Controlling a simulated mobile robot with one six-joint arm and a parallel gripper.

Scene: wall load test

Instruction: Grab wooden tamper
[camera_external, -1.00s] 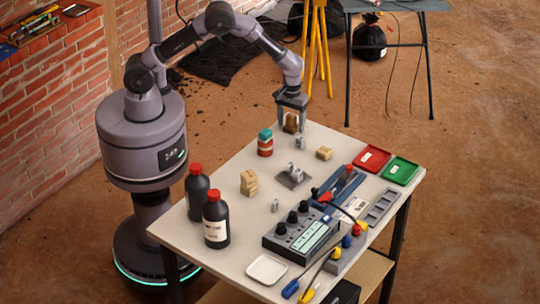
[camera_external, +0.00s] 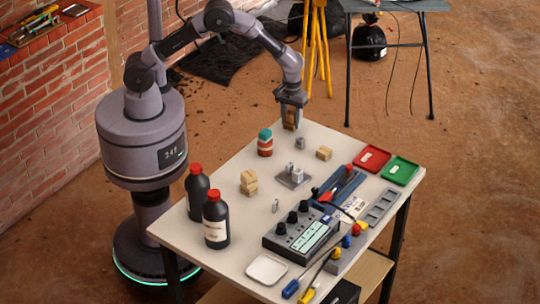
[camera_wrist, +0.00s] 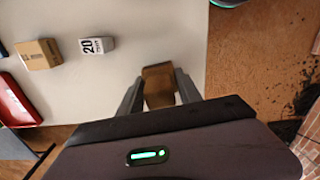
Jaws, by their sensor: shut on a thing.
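The wooden tamper (camera_external: 290,119) is a small brown block near the far corner of the white table. It also shows between the fingers in the wrist view (camera_wrist: 159,84). My gripper (camera_external: 291,122) points down over that corner and is shut on the tamper. In the wrist view my gripper (camera_wrist: 159,92) has one finger against each side of the brown block. The lower end of the tamper is small in the outside view, so I cannot tell whether it touches the table.
A grey weight (camera_external: 300,143) and a wooden block (camera_external: 324,153) stand close by on the table (camera_external: 222,180). A red and teal stack (camera_external: 265,143) is to the left. Red (camera_external: 372,158) and green (camera_external: 400,169) trays lie right. Dark bottles (camera_external: 215,220) stand at the near left.

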